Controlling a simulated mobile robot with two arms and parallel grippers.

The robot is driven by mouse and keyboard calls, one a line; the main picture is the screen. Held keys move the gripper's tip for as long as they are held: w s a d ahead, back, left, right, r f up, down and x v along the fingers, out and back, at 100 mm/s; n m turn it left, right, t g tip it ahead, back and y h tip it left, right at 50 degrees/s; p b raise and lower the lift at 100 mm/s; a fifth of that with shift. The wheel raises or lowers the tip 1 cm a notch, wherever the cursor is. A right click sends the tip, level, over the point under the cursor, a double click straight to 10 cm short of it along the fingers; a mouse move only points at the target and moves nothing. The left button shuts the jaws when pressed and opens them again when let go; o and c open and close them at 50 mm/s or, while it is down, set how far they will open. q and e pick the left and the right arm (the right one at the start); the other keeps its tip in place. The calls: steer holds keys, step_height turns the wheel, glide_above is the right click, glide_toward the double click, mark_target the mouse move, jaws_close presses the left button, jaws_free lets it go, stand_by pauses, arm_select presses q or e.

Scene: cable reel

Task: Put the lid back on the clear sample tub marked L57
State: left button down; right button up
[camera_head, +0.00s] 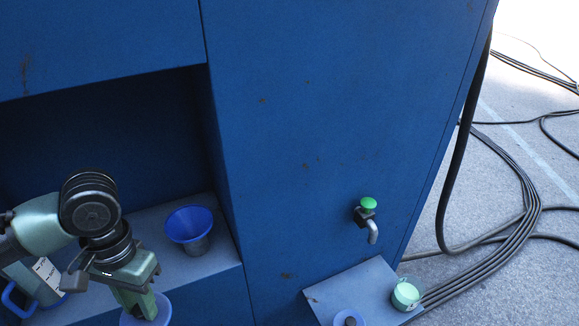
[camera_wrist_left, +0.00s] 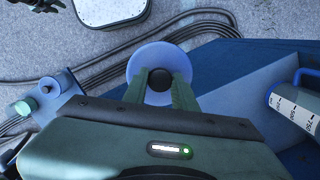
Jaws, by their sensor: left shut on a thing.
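My left gripper (camera_head: 140,305) comes in from the left, low in the head view, and points down. It is shut on the dark round knob (camera_wrist_left: 160,80) of a pale blue disc that looks like a lid (camera_wrist_left: 149,58). The disc (camera_head: 163,309) also shows at the bottom edge of the head view. A small pale green tub (camera_head: 405,295) with a label too small to read stands on the low ledge at right; a green round thing (camera_wrist_left: 23,107) shows on that ledge in the wrist view. I cannot read L57 anywhere. My right gripper is not seen.
A blue funnel-shaped vessel (camera_head: 190,225) stands on the recess shelf (camera_head: 222,262). A blue-handled jug with a scale (camera_head: 38,280) is at left. A green-topped tap (camera_head: 369,205) juts above the low ledge (camera_head: 370,285), which also holds a dark-centred round item (camera_head: 348,319). Cables (camera_head: 520,200) lie right.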

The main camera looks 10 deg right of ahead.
arm_select(q)
steer(key=s+n, duration=0.2)
steer(key=n, duration=0.1)
steer(key=s+n, duration=0.1)
steer(key=s, duration=0.1)
steer(key=shift+d+r+h, duration=0.2)
steer(key=shift+d+h, duration=0.1)
steer(key=shift+d, duration=0.1)
steer(key=shift+w, duration=0.1)
steer(key=shift+d, duration=0.1)
